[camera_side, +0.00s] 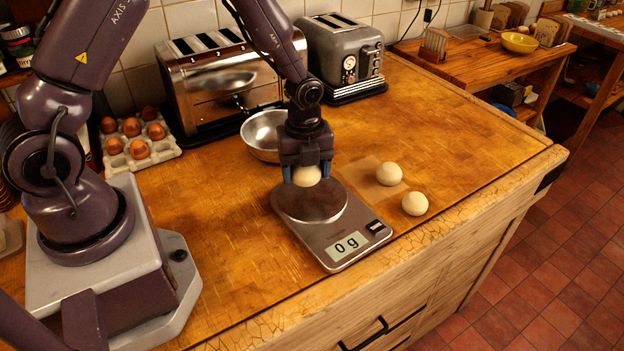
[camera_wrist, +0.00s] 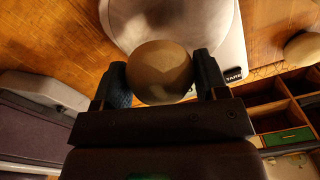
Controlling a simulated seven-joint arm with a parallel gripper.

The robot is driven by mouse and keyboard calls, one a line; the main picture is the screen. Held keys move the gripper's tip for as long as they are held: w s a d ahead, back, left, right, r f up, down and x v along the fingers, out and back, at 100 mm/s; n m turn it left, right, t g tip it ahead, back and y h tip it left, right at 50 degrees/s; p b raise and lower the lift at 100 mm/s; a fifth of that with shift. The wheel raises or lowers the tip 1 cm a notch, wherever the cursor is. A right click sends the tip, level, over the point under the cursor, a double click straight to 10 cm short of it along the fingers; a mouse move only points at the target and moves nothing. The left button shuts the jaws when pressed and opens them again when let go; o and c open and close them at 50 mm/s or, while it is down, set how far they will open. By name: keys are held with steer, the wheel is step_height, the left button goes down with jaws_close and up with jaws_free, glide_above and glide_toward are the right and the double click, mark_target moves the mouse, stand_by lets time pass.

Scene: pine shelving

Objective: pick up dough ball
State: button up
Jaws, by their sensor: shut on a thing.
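My gripper (camera_side: 307,176) is shut on a pale dough ball (camera_side: 306,175), seen between its two blue-tipped fingers. The held dough ball also shows in the wrist view (camera_wrist: 160,72), with a finger on each side. In the side view the held ball is over the round plate of the kitchen scale (camera_side: 335,253), whose display reads 0 g. Two other dough balls, one nearer the scale's back right (camera_side: 389,174) and one closer to the counter edge (camera_side: 415,203), lie on the wooden counter to the right of the scale.
A metal bowl (camera_side: 262,140) stands behind my gripper, with a shiny toaster (camera_side: 225,85) and a grey toaster (camera_side: 345,50) at the back. An egg tray (camera_side: 135,148) is at the left. The counter (camera_side: 450,120) is clear at the right, ending at its front edge.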

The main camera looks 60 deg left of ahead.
steer(key=s+r, duration=0.8)
steer(key=s, duration=0.4)
steer(key=w+a+f, duration=0.1)
steer(key=w+a, duration=0.6)
steer(key=a, duration=0.2)
steer(key=w+a+f, duration=0.2)
steer(key=w+a, duration=0.6)
steer(key=a, duration=0.2)
steer(key=shift+w+f, duration=0.3)
steer(key=shift+f, duration=0.1)
steer(key=shift+f, duration=3.05)
steer(key=shift+f, duration=2.3)
